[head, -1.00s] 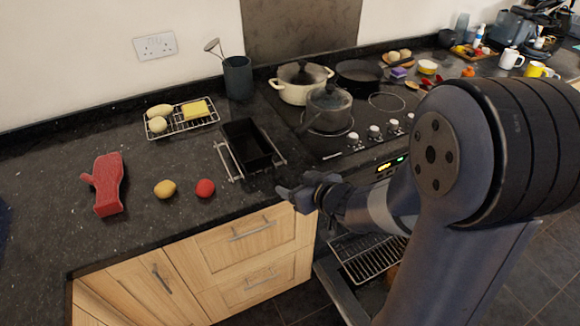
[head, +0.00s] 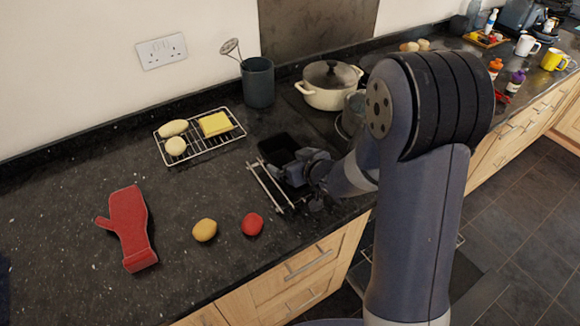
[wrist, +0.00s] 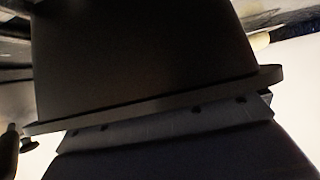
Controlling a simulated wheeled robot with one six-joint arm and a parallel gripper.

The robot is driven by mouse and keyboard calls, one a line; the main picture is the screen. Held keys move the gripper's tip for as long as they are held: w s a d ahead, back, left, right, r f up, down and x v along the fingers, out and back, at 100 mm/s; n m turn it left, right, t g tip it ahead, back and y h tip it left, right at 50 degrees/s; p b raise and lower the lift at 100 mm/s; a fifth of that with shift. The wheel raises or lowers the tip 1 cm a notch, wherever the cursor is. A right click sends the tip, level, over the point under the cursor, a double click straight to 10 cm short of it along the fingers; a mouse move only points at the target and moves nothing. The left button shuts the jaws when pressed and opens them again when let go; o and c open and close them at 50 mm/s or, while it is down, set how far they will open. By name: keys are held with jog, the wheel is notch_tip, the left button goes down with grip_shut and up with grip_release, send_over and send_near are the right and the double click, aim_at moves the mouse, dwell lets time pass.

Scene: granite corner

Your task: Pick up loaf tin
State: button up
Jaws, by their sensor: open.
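The black loaf tin (head: 276,143) stands on a small wire rack on the dark counter, left of the hob. Its near part is hidden behind my gripper (head: 289,176), which is at the tin's near end in the head view. My gripper is open, with its jaws close to the tin. I cannot tell whether they touch it. In the wrist view a dark, smooth surface with a rim, which looks like the loaf tin (wrist: 140,55), fills most of the picture very close up.
A red oven mitt (head: 130,225), a yellow ball-like item (head: 204,230) and a red one (head: 252,224) lie left of my arm. A cooling rack (head: 168,153) with food and a grey utensil pot (head: 258,85) stand behind. A cream pot (head: 325,98) is on the hob.

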jog(key=c, duration=0.9)
jog(key=shift+o, duration=0.2)
